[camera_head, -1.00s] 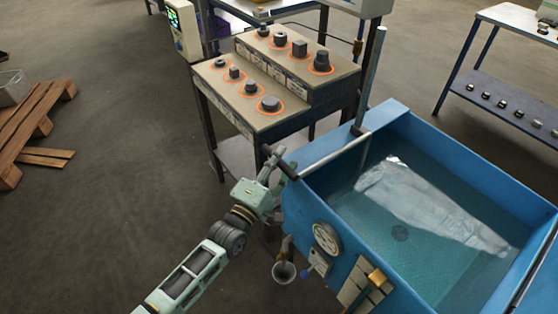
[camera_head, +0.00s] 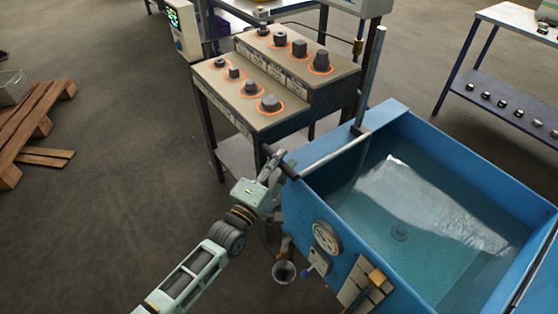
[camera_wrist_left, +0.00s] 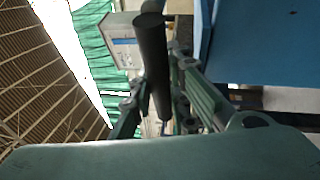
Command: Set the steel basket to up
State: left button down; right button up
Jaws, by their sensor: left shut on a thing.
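A blue tank (camera_head: 395,112) of water stands at the right in the head view. No basket stands above the water. A dotted, mesh-like surface (camera_head: 390,255) shows through the water, but I cannot tell whether it is the basket. A grey lever rod (camera_head: 335,154) crosses the tank's near left corner and ends in a black handle (camera_head: 286,167). My left gripper (camera_head: 273,177) is at this handle, shut on it. In the left wrist view the black handle (camera_wrist_left: 153,60) stands between the fingers (camera_wrist_left: 163,112). My right gripper is not in view.
A stepped bench (camera_head: 285,85) with dark metal pieces in orange rings stands behind the handle. A wooden pallet (camera_head: 35,130) lies far left. The floor left of my arm is clear.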

pick_arm(q)
notch_tip(320, 180, up, 24)
jog(key=p, duration=1.6)
jog(key=shift+p, duration=0.35)
jog(key=shift+w+a+r, duration=0.1)
jog(key=c, duration=1.7)
grip_release()
jog(key=shift+o, duration=0.2)
jog(key=shift+f, duration=0.2)
jog(key=v, duration=1.2)
